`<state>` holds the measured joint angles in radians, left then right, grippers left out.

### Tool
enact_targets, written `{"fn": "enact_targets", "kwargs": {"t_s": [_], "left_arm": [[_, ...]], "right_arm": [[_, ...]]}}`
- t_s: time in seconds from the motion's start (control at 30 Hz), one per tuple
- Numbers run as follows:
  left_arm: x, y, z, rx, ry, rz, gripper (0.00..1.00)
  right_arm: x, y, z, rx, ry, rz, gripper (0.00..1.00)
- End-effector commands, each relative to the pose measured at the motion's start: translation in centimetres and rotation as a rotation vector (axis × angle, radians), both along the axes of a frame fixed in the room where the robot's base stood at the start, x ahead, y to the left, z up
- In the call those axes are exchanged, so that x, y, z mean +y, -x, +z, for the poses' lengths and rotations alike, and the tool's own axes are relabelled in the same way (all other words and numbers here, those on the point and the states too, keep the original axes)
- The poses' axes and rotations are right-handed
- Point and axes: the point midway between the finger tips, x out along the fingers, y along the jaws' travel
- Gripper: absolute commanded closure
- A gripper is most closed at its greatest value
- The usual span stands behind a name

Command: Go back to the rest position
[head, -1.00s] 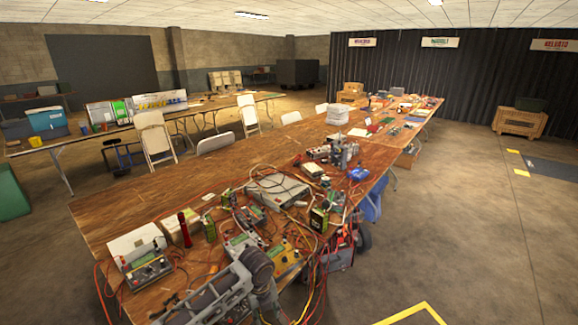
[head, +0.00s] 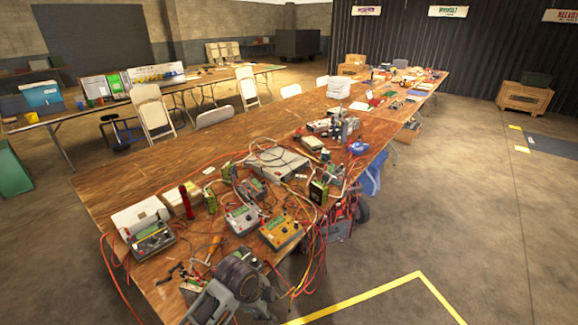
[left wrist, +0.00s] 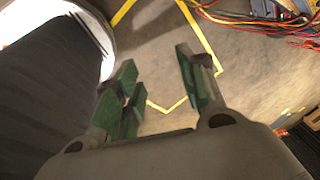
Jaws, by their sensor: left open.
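My left gripper (left wrist: 157,68) shows in the left wrist view with its green-padded fingers apart and nothing between them. Bare concrete floor with yellow tape lies beyond the fingers. In the head view my left arm comes in at the bottom edge, by the near end of the wooden bench (head: 130,178); its fingers cannot be made out clearly there. My right gripper does not show in either view.
The bench's near end is crowded with an orange meter (head: 281,233), a grey meter (head: 241,219), a red flashlight (head: 186,201) and tangled cables, some hanging over the edge. Open floor with a yellow tape line (head: 365,296) lies to the right.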

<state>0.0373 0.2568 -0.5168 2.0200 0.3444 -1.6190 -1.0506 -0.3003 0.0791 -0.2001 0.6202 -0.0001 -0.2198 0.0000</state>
Motion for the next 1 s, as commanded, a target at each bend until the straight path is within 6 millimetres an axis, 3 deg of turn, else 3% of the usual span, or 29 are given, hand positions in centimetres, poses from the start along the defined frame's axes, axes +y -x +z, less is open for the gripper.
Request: {"fn": "enact_targets", "kwargs": {"t_s": [0.47, 1.0], "left_arm": [[4.6, 4.2, 0.6, 0.071, 0.113, 0.577, 0.59], [12.3, 9.1, 1.6, 0.106, 0.179, 1.203, 0.59]], "right_arm": [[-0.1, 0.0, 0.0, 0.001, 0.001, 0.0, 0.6], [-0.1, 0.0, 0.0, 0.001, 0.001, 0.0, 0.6]]}}
